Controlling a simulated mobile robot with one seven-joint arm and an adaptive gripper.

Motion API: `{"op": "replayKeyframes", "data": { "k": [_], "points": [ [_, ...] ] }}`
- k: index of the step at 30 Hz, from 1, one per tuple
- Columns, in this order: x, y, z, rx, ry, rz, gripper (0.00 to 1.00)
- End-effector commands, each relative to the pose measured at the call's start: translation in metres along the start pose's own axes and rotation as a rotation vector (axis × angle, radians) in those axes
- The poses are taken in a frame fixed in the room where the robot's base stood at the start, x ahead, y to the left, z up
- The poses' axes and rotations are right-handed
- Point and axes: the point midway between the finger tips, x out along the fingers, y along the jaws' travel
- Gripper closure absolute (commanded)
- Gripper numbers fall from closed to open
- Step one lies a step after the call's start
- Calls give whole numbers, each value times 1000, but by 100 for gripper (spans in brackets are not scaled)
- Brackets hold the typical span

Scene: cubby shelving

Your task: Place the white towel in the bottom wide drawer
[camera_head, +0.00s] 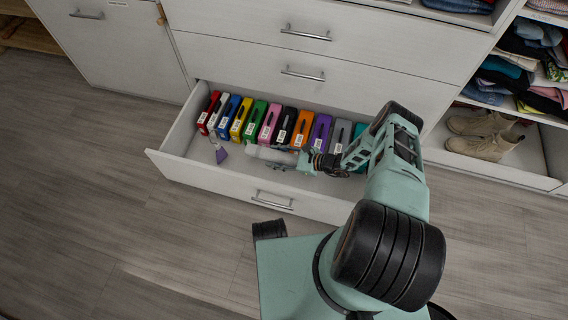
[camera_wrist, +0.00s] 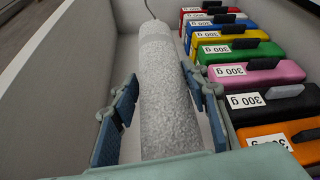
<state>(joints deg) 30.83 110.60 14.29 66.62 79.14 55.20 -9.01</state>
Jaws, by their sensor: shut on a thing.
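The white towel (camera_wrist: 165,95) is rolled into a long speckled cylinder. In the wrist view it runs lengthwise between the two blue finger pads of my gripper (camera_wrist: 160,108), with a dark cord at its far end. In the head view the towel (camera_head: 268,153) is inside the outline of the open bottom wide drawer (camera_head: 225,188), in front of the row of boxes. My gripper (camera_head: 303,163) is shut on its right part. Whether the towel touches the drawer floor is hard to tell.
Several coloured boxes labelled 300 g (camera_head: 262,124) stand in a row along the drawer's back. A small purple piece (camera_head: 221,155) is at the left inside. Closed drawers (camera_head: 305,55) are above. Shelves with shoes (camera_head: 485,135) and folded clothes are at the right.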

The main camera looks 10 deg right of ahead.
Motion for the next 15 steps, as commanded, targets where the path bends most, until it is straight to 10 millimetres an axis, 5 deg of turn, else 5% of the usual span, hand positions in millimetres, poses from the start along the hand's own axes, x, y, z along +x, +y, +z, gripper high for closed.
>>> {"op": "replayKeyframes", "data": {
  "k": [3, 15],
  "points": [
    [12, 8, -26, -1, 0, 2, 84],
    [27, 17, -64, -1, 0, 1, 84]
  ]
}}
